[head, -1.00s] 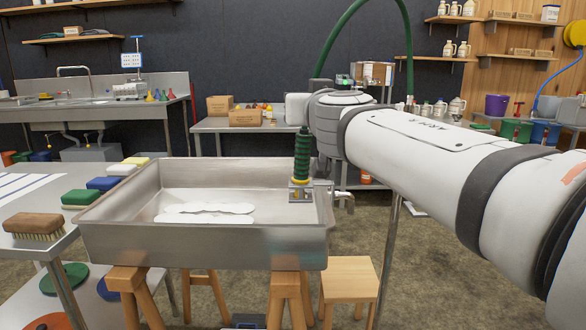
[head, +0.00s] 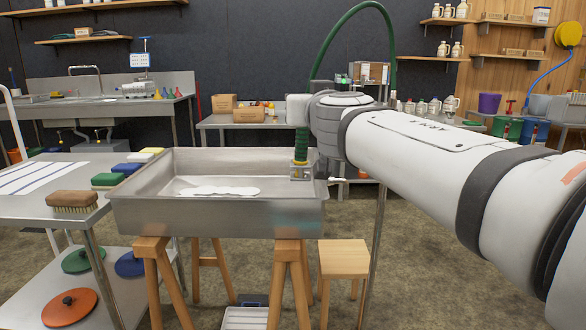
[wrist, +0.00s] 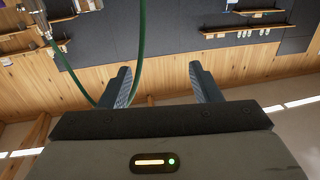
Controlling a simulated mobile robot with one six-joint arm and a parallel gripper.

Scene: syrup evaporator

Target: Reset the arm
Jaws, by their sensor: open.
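My white arm enters the head view from the right and reaches out towards the back, over the right part of the steel pan (head: 215,215). In the head view my gripper's fingers are hidden behind the wrist links. The wrist view shows my gripper (wrist: 162,80), with two dark fingers apart and nothing between them. Beyond the fingers are the wood wall and upside-down shelves. A green ribbed piece (head: 301,142) with a metal foot stands at the pan's right end, just below my wrist in the picture. White flat patches lie in the pan.
A cart (head: 30,202) at left carries a brush (head: 73,202) and coloured scrub pads. A wooden stool (head: 344,260) stands right of the pan's trestles. A green hose (head: 330,35) arches behind my arm. A bench with boxes stands behind. Floor shows at lower right.

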